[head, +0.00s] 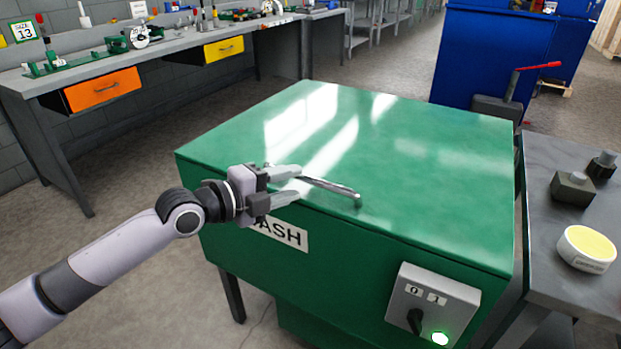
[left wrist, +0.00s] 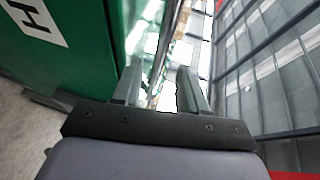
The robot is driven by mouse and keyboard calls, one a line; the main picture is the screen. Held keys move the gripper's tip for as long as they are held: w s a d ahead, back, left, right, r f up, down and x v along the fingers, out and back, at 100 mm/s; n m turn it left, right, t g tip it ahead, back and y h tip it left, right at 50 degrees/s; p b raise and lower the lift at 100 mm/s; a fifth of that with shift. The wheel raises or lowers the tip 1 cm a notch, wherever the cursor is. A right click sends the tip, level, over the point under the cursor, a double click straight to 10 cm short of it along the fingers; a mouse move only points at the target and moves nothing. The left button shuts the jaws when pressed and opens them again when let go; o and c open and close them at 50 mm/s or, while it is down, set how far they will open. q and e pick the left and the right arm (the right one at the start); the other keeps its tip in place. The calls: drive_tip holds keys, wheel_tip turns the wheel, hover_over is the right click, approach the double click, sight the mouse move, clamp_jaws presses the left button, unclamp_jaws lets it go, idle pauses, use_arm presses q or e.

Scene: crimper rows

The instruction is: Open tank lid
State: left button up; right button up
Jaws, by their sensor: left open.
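The tank (head: 290,265) is a green box with the partly hidden word "ASH" on its front. Its flat green lid (head: 420,150) lies closed on top, with bright reflections. A grey metal bar handle (head: 335,188) runs along the lid's front edge. My left gripper (head: 297,181) is open at the handle's left end, its fingers pointing along the bar. In the left wrist view the open fingers (left wrist: 160,78) show beside the green tank front, with a thin bar seemingly between them. Contact cannot be told. My right gripper is not in view.
A switch box (head: 432,305) with a lit green button is on the tank's front right. A grey table (head: 555,225) with a yellow-topped tin (head: 587,248) stands at right. A workbench (head: 180,55) with drawers is back left. Blue cabinets (head: 495,60) stand behind. Floor is open between.

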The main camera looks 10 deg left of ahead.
sight(304, 180)
use_arm(q)
drive_tip(key=shift+x, duration=2.5)
clamp_jaws()
